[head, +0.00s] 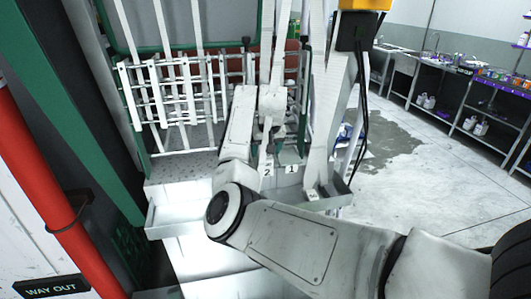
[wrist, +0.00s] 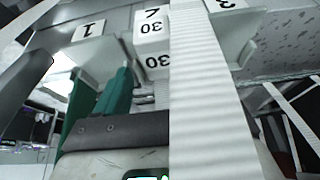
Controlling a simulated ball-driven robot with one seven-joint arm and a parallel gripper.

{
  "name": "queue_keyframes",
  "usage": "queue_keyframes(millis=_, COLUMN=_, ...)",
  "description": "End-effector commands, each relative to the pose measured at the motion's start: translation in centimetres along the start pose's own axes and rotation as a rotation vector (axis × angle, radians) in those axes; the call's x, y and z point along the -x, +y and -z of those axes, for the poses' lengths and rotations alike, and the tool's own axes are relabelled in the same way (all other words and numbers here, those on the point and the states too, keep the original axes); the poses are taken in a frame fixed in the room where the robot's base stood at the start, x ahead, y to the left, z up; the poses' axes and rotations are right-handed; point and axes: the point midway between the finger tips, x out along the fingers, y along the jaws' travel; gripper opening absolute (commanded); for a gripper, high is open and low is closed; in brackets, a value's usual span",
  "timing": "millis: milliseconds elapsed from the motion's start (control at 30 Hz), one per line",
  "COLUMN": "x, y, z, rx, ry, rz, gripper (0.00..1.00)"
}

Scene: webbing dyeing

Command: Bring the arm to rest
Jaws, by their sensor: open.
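My arm (head: 310,240) reaches in from the lower right of the head view and bends up at its elbow. My gripper (head: 270,140) is at its end, small and partly hidden among the white straps, close to the number tags. It is open, and I see nothing held in it. In the wrist view, a wide ribbed white strap (wrist: 213,100) runs down the picture very close to the camera.
A white rack of bars (head: 175,90) with hanging straps stands in front of me. Pale trays (head: 170,218) lie below it. A red pipe (head: 50,190) and green post (head: 85,130) are at left. Open floor (head: 440,165) and shelves (head: 490,105) lie right.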

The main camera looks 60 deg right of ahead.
Motion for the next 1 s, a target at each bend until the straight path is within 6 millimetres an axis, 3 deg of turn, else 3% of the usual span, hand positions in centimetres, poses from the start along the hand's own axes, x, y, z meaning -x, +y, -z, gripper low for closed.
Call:
queue_keyframes(millis=300, x=6.0, y=-0.1, z=0.0, rx=-0.001, ry=0.004, rz=0.001, gripper=0.72)
queue_keyframes(millis=500, x=8.4, y=0.0, z=0.0, rx=-0.001, ry=0.002, rz=0.001, gripper=0.72)
queue_keyframes(millis=900, x=9.1, y=0.0, z=0.0, rx=-0.001, ry=0.000, rz=0.000, gripper=0.72)
queue_keyframes(millis=1000, x=7.9, y=-0.1, z=-1.1, rx=0.010, ry=-0.002, rz=-0.020, gripper=0.72)
